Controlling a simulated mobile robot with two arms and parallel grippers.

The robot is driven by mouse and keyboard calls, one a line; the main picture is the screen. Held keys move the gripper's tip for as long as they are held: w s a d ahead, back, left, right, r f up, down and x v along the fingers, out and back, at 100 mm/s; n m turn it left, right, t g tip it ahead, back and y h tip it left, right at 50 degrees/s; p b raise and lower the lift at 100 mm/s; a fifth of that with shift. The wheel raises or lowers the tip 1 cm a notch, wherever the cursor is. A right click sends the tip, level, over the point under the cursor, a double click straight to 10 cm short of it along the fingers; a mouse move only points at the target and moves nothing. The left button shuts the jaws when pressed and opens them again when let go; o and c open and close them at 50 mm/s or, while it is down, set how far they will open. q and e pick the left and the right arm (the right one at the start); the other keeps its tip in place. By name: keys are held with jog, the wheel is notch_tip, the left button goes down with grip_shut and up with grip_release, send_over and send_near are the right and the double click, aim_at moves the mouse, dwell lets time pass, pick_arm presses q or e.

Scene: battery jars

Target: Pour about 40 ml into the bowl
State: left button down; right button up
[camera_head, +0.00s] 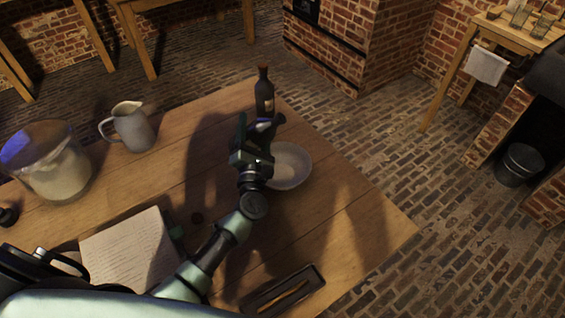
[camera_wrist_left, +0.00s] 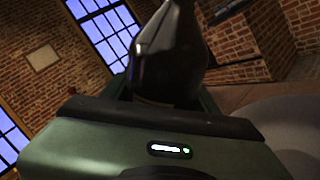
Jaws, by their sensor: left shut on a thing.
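A dark bottle (camera_head: 264,88) with a reddish-brown top and a pale label looks roughly upright in the head view. My left gripper (camera_head: 261,128) is shut around its lower part, which the jaws partly hide. In the left wrist view the bottle (camera_wrist_left: 170,55) shows as a large dark glossy shape above the jaws. The pale bowl (camera_head: 290,168) is on the table just right of and below the gripper, partly covered by it. Its inside is too dim to tell any liquid. My right gripper is not in view.
A grey jug (camera_head: 131,127) and a large glass jar (camera_head: 57,170) with pale contents stand at the left of the table. An open notebook (camera_head: 130,248) and a dark tray (camera_head: 284,291) lie nearer. The table's right corner is clear.

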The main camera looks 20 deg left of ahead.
pick_arm(q)
jog(key=m, duration=0.1)
jog(key=a+m, duration=0.1)
jog(key=m, duration=0.1)
jog(key=f+m+t+h, duration=0.1)
jog(key=shift+a+m, duration=0.3)
jog(key=shift+m, duration=0.1)
jog(key=shift+r+m+h+p, duration=0.3)
jog(key=shift+p, duration=0.1)
jog(key=shift+s+a+r+m+h+p, duration=0.15)
jog(key=shift+m+p, duration=0.1)
jog(key=shift+m, duration=0.15)
jog(key=shift+w+r+m+h+p, duration=0.1)
jog(key=shift+m+h+p, duration=0.1)
jog(key=shift+m, duration=0.2)
jog(key=shift+a+f+m+t, duration=0.1)
jog(key=shift+a+m+t, duration=0.05)
jog(key=shift+m+t, duration=0.2)
jog(key=shift+s+a+m, duration=0.1)
jog(key=shift+m, duration=0.35)
jog(key=shift+m+h, duration=0.35)
jog(key=shift+m, duration=0.35)
jog(key=shift+m+h, duration=0.3)
jog(key=shift+m, duration=0.4)
jog(key=shift+d+f+m+h+b, duration=0.2)
jog(key=shift+f+m, duration=0.1)
jog(key=shift+m, duration=0.25)
jog(key=shift+d+f+m+h+b, duration=0.1)
jog(key=shift+f+m+h, duration=0.15)
jog(key=shift+m, duration=0.3)
